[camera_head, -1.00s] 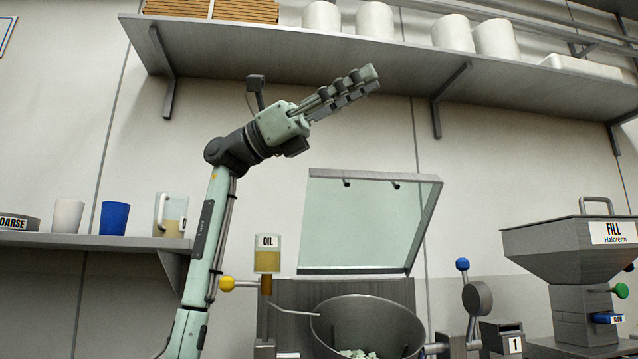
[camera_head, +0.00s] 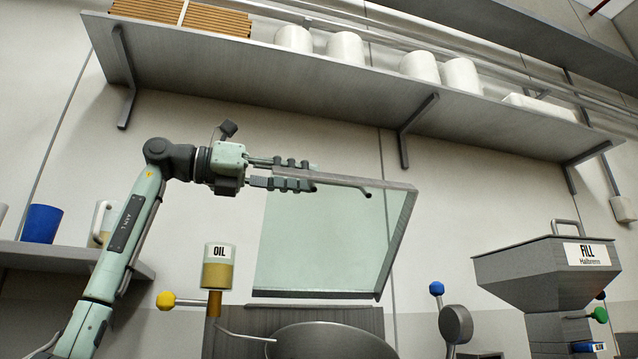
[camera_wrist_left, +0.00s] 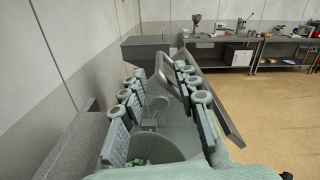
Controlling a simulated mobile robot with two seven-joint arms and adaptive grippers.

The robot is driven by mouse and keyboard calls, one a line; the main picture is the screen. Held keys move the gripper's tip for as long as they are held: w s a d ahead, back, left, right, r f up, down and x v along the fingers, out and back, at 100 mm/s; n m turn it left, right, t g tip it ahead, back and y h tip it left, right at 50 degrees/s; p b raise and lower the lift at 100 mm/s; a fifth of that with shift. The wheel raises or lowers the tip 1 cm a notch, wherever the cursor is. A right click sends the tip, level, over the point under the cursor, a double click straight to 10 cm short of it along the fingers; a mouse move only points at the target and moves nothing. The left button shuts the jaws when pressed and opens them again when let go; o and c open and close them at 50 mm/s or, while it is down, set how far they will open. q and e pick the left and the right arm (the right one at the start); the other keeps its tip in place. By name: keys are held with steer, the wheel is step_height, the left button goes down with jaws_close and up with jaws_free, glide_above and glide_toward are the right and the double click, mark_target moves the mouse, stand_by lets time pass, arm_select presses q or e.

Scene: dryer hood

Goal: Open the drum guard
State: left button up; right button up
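The drum guard, a clear panel with a grey frame (camera_head: 330,240), stands raised and tilted above the drum (camera_head: 330,342), whose upper part shows at the bottom edge. My left gripper (camera_head: 312,176) is at the guard's upper left edge, its fingers spread apart one above the other. In the left wrist view the gripper (camera_wrist_left: 160,72) has a clear gap between its fingers. A grey rounded frame shows in that gap; I cannot tell whether it touches the fingers. The guard's long edge (camera_wrist_left: 222,105) runs past the right finger, and the drum (camera_wrist_left: 168,146) lies below. My right gripper is not in view.
An oil cup (camera_head: 218,266) and yellow-knobbed lever (camera_head: 166,301) stand left of the guard. A blue-knobbed lever (camera_head: 437,289) and fill hopper (camera_head: 550,268) stand right. A long shelf (camera_head: 300,85) hangs above. A blue cup (camera_head: 41,223) sits on the lower left shelf.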

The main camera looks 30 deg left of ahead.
mark_target(319, 180)
arm_select(q)
steer(key=shift+x, duration=1.85)
steer(key=shift+a, duration=0.1)
jaws_close()
